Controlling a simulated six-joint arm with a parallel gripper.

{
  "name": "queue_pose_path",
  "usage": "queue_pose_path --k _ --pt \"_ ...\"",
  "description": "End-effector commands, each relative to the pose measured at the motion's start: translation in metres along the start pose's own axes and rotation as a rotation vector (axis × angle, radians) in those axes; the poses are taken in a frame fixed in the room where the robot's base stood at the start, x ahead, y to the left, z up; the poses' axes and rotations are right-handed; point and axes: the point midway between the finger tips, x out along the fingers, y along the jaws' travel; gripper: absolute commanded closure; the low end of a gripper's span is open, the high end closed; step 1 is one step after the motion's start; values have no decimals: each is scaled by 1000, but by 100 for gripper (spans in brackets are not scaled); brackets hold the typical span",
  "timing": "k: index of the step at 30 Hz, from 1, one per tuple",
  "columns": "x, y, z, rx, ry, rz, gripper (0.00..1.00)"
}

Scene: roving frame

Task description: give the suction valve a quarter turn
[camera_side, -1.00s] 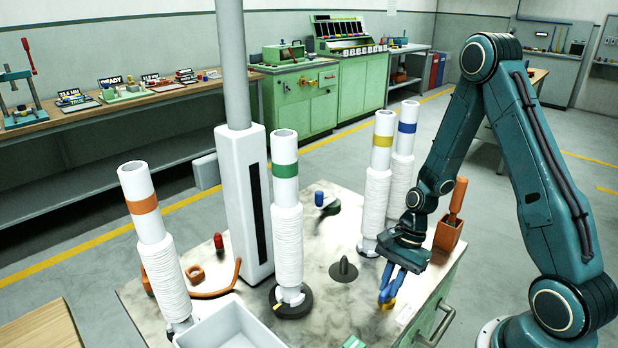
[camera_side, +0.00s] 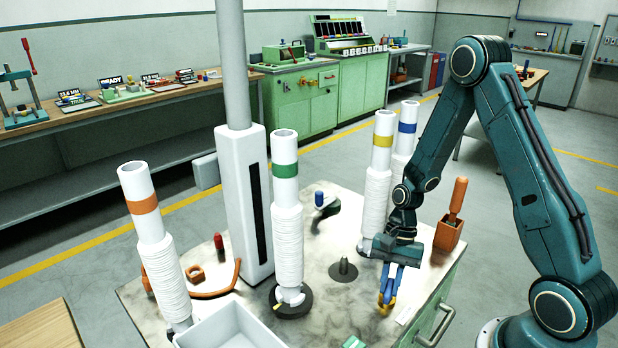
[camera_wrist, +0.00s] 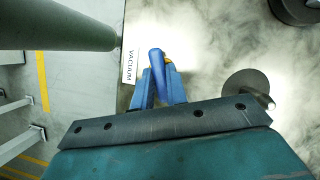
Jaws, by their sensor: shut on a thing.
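The suction valve shows in the wrist view as a dark blue lever (camera_wrist: 157,66) with a bit of brass (camera_wrist: 170,62) beside it, next to a white VACUUM label (camera_wrist: 131,66). In the side view its brass-yellow part (camera_side: 382,304) shows low at the fingertips, near the bench's right edge. My gripper (camera_side: 388,292) points down with its blue fingers shut on the lever. In the wrist view the gripper (camera_wrist: 160,88) has a finger on each side of the lever. The fingers hide most of the valve body.
A dark peg on a round base (camera_side: 343,268) stands left of my gripper. White ribbed columns with yellow (camera_side: 382,141) and blue (camera_side: 406,127) bands stand behind it. An orange tool holder (camera_side: 449,232) is at the right. A grey tray (camera_side: 235,328) sits at the front left.

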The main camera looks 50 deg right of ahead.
Motion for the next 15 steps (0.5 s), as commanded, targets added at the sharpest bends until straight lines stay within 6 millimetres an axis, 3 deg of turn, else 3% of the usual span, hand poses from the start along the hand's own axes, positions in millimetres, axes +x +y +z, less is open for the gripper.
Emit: queue_pose_path --k 15 --pt "-1 -4 0 -457 3 188 100"
